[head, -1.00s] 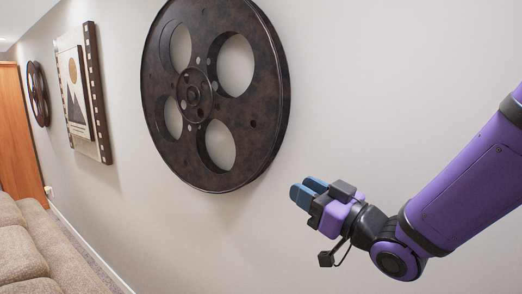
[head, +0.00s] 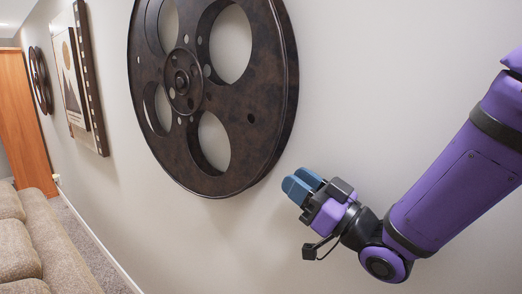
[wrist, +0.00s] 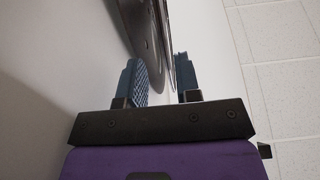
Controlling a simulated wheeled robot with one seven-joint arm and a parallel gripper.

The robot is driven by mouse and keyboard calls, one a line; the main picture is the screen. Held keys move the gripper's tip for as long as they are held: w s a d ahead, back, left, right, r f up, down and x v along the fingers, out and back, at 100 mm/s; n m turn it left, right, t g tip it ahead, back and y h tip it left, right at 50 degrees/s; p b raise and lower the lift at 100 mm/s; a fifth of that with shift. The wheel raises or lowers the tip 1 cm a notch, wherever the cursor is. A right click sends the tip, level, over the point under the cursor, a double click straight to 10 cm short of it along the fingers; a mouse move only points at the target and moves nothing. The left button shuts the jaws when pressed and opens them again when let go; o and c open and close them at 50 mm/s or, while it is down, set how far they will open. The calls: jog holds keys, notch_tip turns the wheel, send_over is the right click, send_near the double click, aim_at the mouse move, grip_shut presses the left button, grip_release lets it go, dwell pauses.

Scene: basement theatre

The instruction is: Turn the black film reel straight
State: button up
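A large dark, brown-black film reel (head: 205,165) hangs on the pale wall in the head view, with big round holes and a hub at its centre. Its top is cut off by the frame. My gripper (head: 300,183) has blue fingers and is just to the lower right of the reel's rim, close to the wall. In the wrist view, the fingers of my gripper (wrist: 162,75) are apart, and the dark reel (wrist: 148,30) shows edge-on ahead, in line with the gap. The fingers do not appear to grip it. I cannot tell whether they touch it.
A framed poster (head: 71,85) and a smaller dark reel (head: 40,80) hang farther left on the wall. A beige sofa (head: 35,245) stands at the lower left, with an orange-brown wooden panel (head: 22,120) behind. The wall below the large reel is clear.

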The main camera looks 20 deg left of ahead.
aim_at(252, 147)
jog(key=x, duration=1)
grip_shut()
